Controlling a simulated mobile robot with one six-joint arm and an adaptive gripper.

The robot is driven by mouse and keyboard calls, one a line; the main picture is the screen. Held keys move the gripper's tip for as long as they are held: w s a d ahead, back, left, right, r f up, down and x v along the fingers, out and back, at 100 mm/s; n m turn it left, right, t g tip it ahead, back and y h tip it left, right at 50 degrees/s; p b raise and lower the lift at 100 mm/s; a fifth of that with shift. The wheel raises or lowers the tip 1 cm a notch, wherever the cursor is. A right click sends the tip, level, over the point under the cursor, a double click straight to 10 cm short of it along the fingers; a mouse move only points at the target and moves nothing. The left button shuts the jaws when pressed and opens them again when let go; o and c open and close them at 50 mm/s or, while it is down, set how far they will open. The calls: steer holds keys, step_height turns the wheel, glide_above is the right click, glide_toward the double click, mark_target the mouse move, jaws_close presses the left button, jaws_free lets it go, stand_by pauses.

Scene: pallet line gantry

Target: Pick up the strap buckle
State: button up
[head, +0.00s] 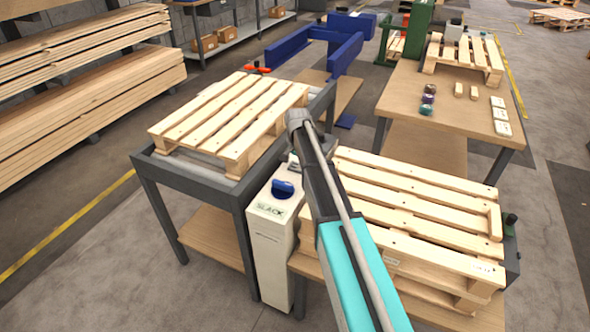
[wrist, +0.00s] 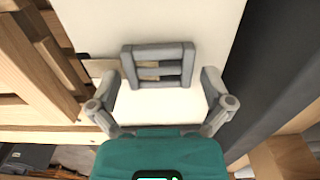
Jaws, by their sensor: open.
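The strap buckle (wrist: 160,47) is a grey frame with crossbars, seen in the wrist view against a white surface (wrist: 150,18). My gripper (wrist: 158,80) is open, with one grey finger on each side of the buckle's lower part and gaps between. Neither finger appears to touch it. In the head view, my arm covers most of the gripper area. A white cabinet (head: 271,240) with dark lettering and a blue knob-like part (head: 283,189) stands beside my arm there; I cannot clearly make out the buckle in that view.
A grey-framed table (head: 185,178) with a pallet (head: 225,118) stands left of the cabinet. Stacked pallets (head: 420,215) stand close on the right. A workbench (head: 400,97) with small items is behind. Open floor lies at the lower left.

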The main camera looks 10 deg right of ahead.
mark_target(297, 165)
steer(key=shift+c, duration=0.3)
steer(key=c, duration=0.9)
steer(key=shift+o, duration=0.2)
steer(key=shift+r, duration=0.2)
step_height(297, 165, up, 3)
steer(key=p, duration=0.3)
steer(key=shift+f, duration=0.1)
steer(key=s+d+r+p, duration=0.7)
steer(key=s+r+p, duration=0.3)
steer(key=s, duration=0.1)
steer(key=shift+s+d, duration=0.35)
steer(key=shift+d, duration=0.05)
